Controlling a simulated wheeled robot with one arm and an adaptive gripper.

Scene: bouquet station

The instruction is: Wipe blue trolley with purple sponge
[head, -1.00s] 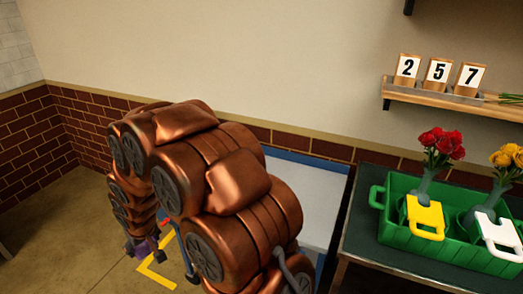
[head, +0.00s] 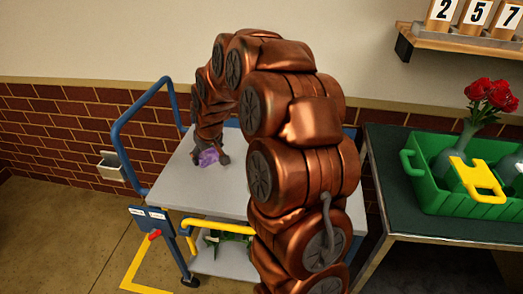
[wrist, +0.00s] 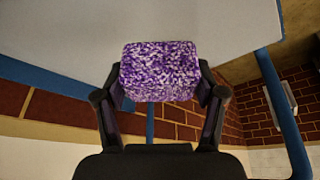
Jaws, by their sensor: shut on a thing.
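The blue trolley (head: 174,182) stands left of centre in the head view, with a pale grey top, blue rim and a tall blue handle (head: 117,130) on its left. My gripper (head: 212,157) is over the left part of the trolley top. It is shut on the purple sponge (head: 208,157), a speckled purple and white block. In the wrist view the sponge (wrist: 160,71) sits between both fingers of my gripper (wrist: 160,90), against the pale trolley top (wrist: 140,25). I cannot tell whether the sponge touches the surface. My arm hides the right part of the trolley top.
A dark green table (head: 440,240) stands close on the right, with a green crate (head: 430,190) holding red roses (head: 490,95) in a vase. A wall shelf (head: 450,40) carries number cards. A yellow bar (head: 215,226) and lower deck (head: 222,262) are at the trolley's front. Open floor lies left.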

